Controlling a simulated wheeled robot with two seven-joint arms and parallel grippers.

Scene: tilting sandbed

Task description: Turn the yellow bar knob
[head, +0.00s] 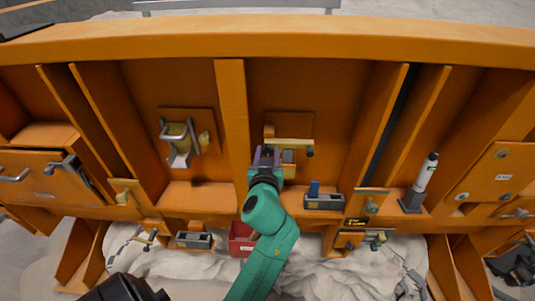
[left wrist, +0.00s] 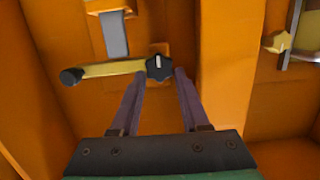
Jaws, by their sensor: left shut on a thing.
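The yellow bar knob (head: 291,142) sits on an orange panel in the middle bay. In the head view its bar runs to the right and ends in a dark grip. In the left wrist view the yellow bar (left wrist: 110,68) runs left from a black lobed hub (left wrist: 159,67) with a white mark. My left gripper (head: 267,152) is in front of the hub end. The fingertips' exact contact is partly hidden. My right gripper is not in view.
A grey-blue lever (left wrist: 113,35) is close to the bar. A metal handle (head: 178,131) is in the bay to the left. A grey block with a blue switch (head: 323,201) and a white cylinder (head: 427,172) stand to the right. Orange ribs (head: 233,115) divide the bays.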

